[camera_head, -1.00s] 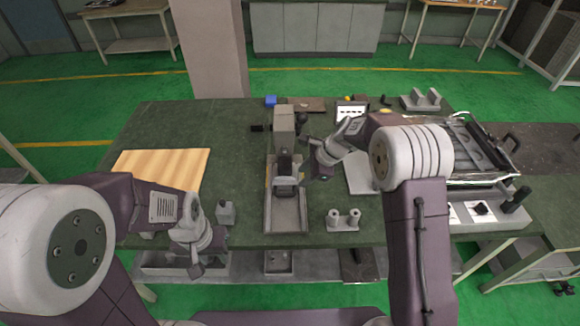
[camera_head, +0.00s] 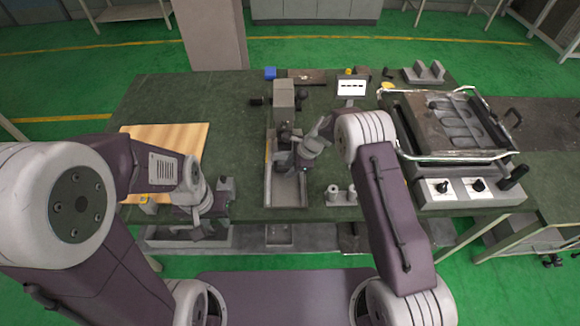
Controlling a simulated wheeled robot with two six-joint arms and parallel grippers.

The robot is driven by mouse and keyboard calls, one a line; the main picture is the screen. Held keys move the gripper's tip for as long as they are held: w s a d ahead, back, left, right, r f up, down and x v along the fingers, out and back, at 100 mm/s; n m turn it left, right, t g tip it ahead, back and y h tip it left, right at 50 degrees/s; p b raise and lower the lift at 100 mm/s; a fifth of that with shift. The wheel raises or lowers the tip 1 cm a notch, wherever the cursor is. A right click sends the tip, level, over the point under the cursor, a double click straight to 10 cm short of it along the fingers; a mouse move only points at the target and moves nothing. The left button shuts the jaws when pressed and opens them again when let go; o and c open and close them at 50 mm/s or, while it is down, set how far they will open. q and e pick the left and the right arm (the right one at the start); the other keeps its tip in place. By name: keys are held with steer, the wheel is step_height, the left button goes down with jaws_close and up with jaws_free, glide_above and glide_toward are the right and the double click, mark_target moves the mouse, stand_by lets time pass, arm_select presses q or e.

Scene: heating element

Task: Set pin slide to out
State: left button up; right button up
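A grey press-like fixture (camera_head: 284,97) with an upright column and a long channel base (camera_head: 289,192) stands mid-table; it likely carries the pin slide, which I cannot make out clearly. My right gripper (camera_head: 284,142) reaches in from the right at the fixture, in front of its column. Its fingers are small and dark there, so I cannot tell whether they are open or shut, or touching. My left gripper (camera_head: 215,222) hangs low at the table's front edge, left of the fixture, its fingers largely hidden by its own wrist.
A heating unit (camera_head: 455,135) with knobs and a chrome handle stands on the right. A wooden board (camera_head: 165,140) lies on the left. A two-post block (camera_head: 341,195) sits right of the channel. A small sign display (camera_head: 351,87) stands behind. The table's (camera_head: 230,120) left middle is clear.

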steer(key=shift+w+a+f, duration=0.1)
steer(key=shift+f, duration=0.15)
jaws_close()
steer(key=shift+w+r, duration=0.1)
stand_by(1.2)
